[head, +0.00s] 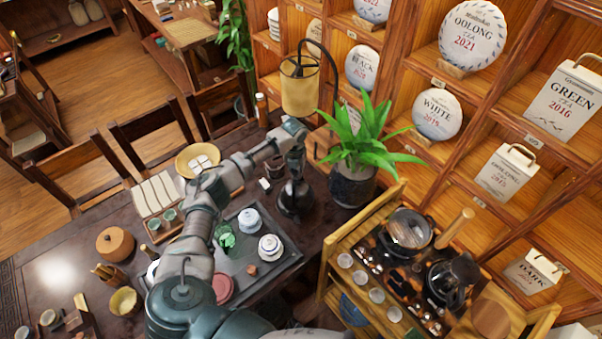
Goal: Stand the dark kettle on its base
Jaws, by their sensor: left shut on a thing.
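My left arm reaches across the dark table to its far right part, and its gripper (295,172) points down there. The gripper is shut on the dark kettle (295,200), a rounded dark body directly below the fingers. The kettle looks about upright. Its handle and spout are hard to make out against the dark gripper. I cannot pick out its base; the kettle may hide it, and I cannot tell whether the kettle touches anything beneath. My right gripper is not in view.
A potted plant (353,185) stands close right of the kettle, and a yellow lamp (300,88) behind it. A tea tray (284,262) with lidded cups lies nearer. A wooden cart (333,268) with a glass pot (408,230) and black pot (452,282) stands at right.

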